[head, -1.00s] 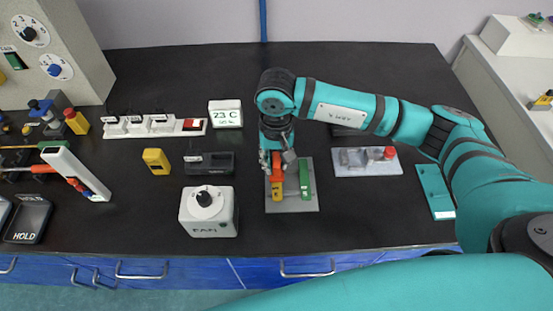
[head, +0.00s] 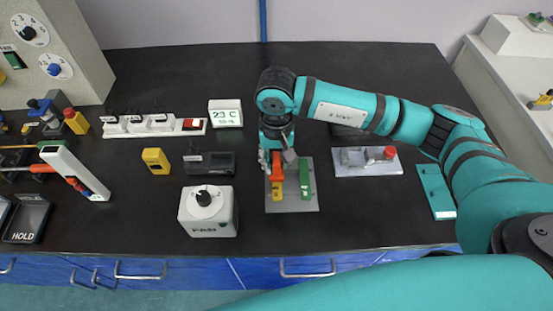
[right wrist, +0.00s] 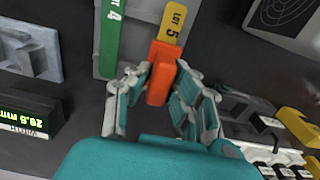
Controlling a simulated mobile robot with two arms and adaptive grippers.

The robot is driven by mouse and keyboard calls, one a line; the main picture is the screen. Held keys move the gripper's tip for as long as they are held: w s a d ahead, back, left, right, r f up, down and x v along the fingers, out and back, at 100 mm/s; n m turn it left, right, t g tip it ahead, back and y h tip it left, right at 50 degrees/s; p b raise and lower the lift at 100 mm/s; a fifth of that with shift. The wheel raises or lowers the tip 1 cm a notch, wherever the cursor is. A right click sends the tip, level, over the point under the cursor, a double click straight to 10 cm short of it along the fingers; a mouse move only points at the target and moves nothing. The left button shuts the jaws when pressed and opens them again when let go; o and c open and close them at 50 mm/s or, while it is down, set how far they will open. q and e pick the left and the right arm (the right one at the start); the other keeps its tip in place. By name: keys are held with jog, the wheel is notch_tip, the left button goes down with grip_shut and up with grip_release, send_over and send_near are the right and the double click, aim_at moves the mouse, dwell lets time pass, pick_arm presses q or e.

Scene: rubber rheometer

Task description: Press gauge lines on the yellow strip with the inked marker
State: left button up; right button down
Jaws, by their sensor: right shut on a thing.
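My right gripper (head: 277,160) is over the grey plate (head: 292,207) at the middle of the bench in the head view. It is shut on the orange marker (right wrist: 160,80), which shows between its fingers in the right wrist view. The marker is over the yellow strip (head: 277,193) and hides part of it; I cannot tell whether they touch. The strip's exposed end, lettered LOT 5, shows in the right wrist view (right wrist: 175,20). A green strip (head: 305,180) lies beside it on the same plate. My left gripper is not in view.
A white dial box (head: 207,212) stands left of the plate, and a dark display unit (head: 209,163) lies behind the box. A grey fixture with a red knob (head: 366,162) is to the right. The bench's front strip below the plate is clear.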

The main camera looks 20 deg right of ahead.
jog(key=shift+s+f+b, duration=0.15)
jog(key=shift+f+b, duration=0.05)
jog(key=shift+b, duration=0.1)
dwell(1.1)
jog(key=shift+r+p, duration=0.35)
jog(key=shift+r, duration=0.5)
jog(key=shift+r+p, duration=0.85)
jog(key=shift+r, duration=1.95)
